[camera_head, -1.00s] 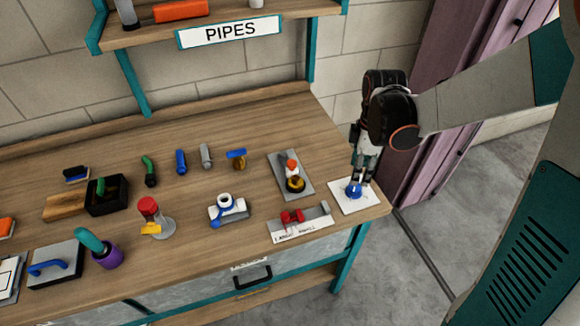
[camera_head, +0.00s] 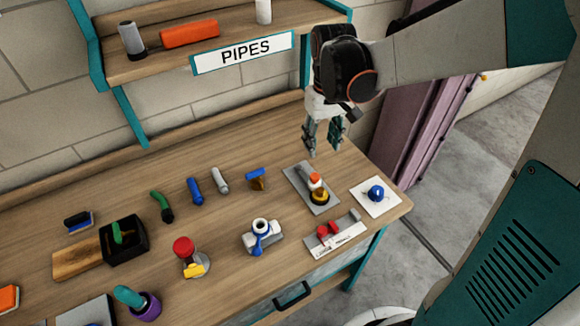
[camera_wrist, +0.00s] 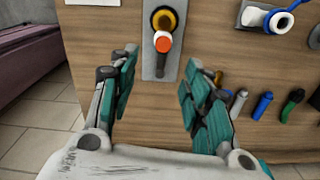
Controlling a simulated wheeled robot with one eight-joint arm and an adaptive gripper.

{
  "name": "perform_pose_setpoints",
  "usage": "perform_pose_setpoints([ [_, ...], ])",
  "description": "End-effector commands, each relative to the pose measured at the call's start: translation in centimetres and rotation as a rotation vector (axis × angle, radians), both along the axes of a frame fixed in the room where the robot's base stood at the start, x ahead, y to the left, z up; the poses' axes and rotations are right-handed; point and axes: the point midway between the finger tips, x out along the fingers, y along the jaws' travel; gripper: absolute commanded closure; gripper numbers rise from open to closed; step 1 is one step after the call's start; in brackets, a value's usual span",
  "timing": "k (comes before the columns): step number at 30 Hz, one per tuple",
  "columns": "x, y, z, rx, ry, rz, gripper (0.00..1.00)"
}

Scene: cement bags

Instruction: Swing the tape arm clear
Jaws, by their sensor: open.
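My gripper (camera_head: 323,148) is open and empty, raised above the back right of the bench. In the wrist view its two fingers (camera_wrist: 158,75) stand apart with a grey plate (camera_wrist: 150,67) between and beyond them. That plate (camera_head: 325,205) carries a yellow and black ring (camera_head: 320,196) and a short arm with an orange and white knob (camera_head: 315,180). The knob (camera_wrist: 163,42) lies in line with the finger gap, apart from the fingers. I cannot tell for certain whether this short arm is the tape arm. A white roll with a blue strap (camera_head: 261,235) stands farther left.
A white plate with a blue knob (camera_head: 376,193) lies at the right corner. A tray with red pieces (camera_head: 328,232) is near the front edge. Several handled tools line the left. The PIPES shelf (camera_head: 243,52) overhangs the back. Bare wood surrounds the grey plate.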

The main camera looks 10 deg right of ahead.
Motion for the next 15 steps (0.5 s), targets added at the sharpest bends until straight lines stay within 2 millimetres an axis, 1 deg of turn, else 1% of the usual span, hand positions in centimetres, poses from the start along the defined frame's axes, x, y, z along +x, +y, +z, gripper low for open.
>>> perform_pose_setpoints([
  [1, -0.1, 0.0, 0.4, 0.000, 0.000, -0.033, 0.56],
  [3, -0.1, 0.0, 0.4, 0.000, 0.000, -0.064, 0.56],
  [5, 0.0, 0.0, 0.2, 0.000, 0.000, -0.076, 0.56],
  [7, 0.0, 0.0, -0.5, 0.000, 0.000, -0.078, 0.56],
  [11, 0.0, 0.0, -2.5, 0.000, 0.000, -0.076, 0.56],
  [15, 0.0, 0.0, -5.4, 0.000, 0.000, -0.075, 0.56],
])
